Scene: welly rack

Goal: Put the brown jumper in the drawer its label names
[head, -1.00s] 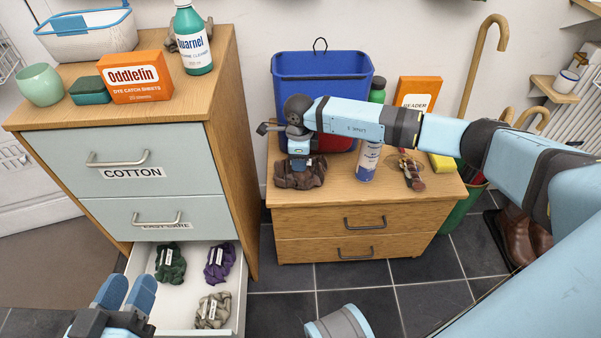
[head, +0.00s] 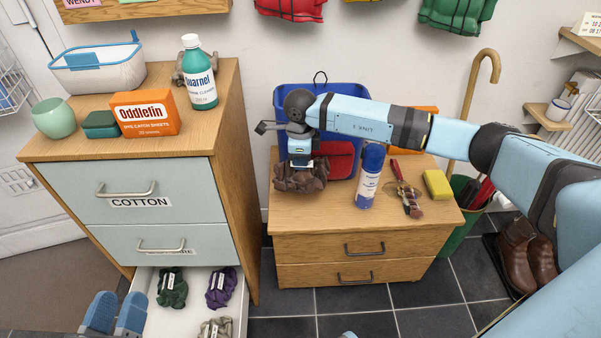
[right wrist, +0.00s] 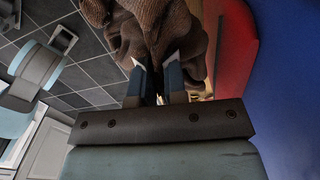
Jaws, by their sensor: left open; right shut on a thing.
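The brown jumper (head: 301,179) hangs crumpled from my right gripper (head: 300,160), which is shut on it a little above the small chest. In the right wrist view the jumper (right wrist: 150,28) bunches around the fingertips. No label on it is readable. The tall cabinet at left has a top drawer (head: 90,185) labelled COTTON and a middle drawer (head: 110,247) whose label is partly hidden by its handle. The bottom drawer (head: 240,305) stands open; its label is out of sight. It holds green, purple and beige-grey knits. My left gripper (head: 115,300) is open and empty beside it.
The small chest (head: 290,220) bears a blue bin (head: 350,92), a spray can (head: 369,178), glasses and a yellow block (head: 437,184). A bottle (head: 201,80) and an orange box (head: 145,113) stand on the cabinet. Tiled floor lies between the furniture.

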